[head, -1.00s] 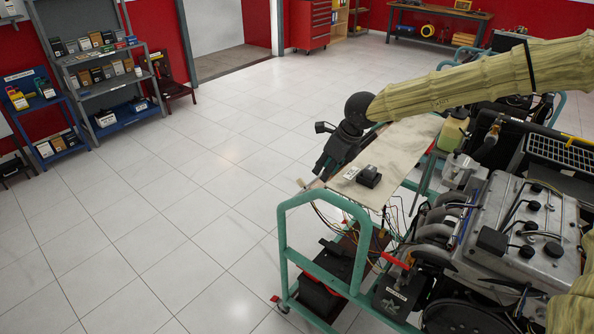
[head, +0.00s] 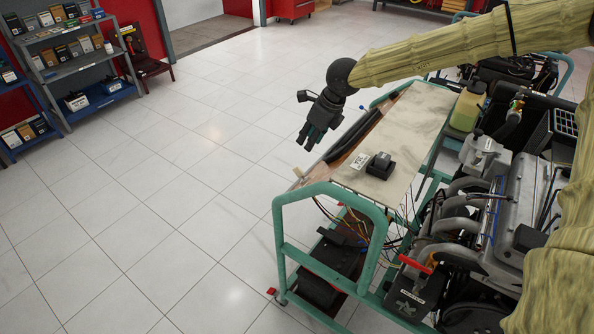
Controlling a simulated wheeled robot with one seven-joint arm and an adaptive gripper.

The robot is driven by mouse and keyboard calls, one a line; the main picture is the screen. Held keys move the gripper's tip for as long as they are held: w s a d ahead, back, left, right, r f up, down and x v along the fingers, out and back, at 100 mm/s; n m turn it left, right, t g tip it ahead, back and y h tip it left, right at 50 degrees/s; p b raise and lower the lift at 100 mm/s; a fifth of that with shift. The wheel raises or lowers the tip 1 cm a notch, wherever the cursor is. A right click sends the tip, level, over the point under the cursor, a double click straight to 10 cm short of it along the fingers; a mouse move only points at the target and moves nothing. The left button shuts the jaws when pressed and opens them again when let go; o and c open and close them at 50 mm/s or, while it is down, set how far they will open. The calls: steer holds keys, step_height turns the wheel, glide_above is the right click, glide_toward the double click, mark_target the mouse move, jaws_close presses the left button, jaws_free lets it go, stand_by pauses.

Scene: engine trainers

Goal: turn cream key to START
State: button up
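A small cream piece (head: 299,172), which looks like the cream key, sticks out at the left edge of the engine trainer's panel. It is too small to tell which way it is turned, and no START mark can be read. The pale panel top (head: 412,125) carries a black box (head: 380,165) and a white label (head: 358,161). My gripper (head: 309,143) hangs fingers down, left of the panel and above and beyond the cream piece, apart from it. Its fingers look spread, with nothing between them.
The trainer's green tube frame (head: 281,235) stands below the panel, with loose wires under it. The engine (head: 510,205) is to the right, with a yellow-green bottle (head: 467,107) behind. Shelves (head: 75,65) stand far left. The tiled floor left of the trainer is clear.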

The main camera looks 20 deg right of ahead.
steer(key=b, duration=0.3)
glide_toward(299, 167)
steer(key=shift+p+x, duration=0.4)
steer(key=shift+x, duration=5.15)
jaws_close()
